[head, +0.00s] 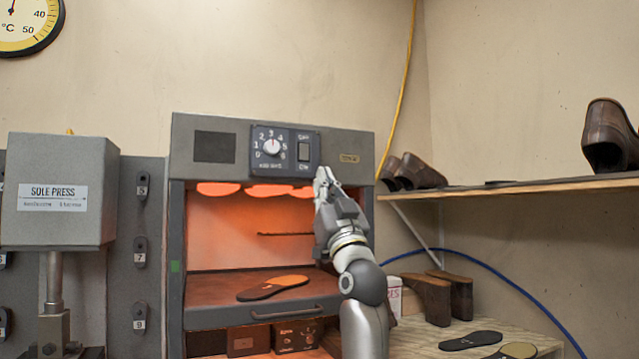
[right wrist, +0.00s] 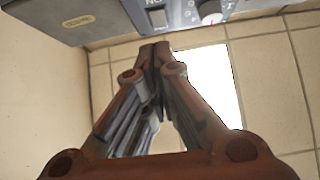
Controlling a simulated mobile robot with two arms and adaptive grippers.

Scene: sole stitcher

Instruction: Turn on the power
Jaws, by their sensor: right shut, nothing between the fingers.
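The power switch (head: 304,151) is a dark rocker between the words OFF and ON. It sits on the control panel (head: 284,169) of a grey heating cabinet (head: 210,125), beside a white dial (head: 271,147). My right gripper (head: 322,176) is shut and empty, just below and to the right of the switch in the head view. I cannot tell whether it touches the panel. In the right wrist view the shut fingers (right wrist: 154,50) point up toward the panel's edge, and part of the switch (right wrist: 158,17) shows above them. My left gripper is not in view.
The cabinet interior glows orange above a tray (head: 210,288) with a sole (head: 273,287) on it. A sole press (head: 58,190) stands at the left. A shelf (head: 520,189) with brown shoes and a bench (head: 420,340) with soles are at the right.

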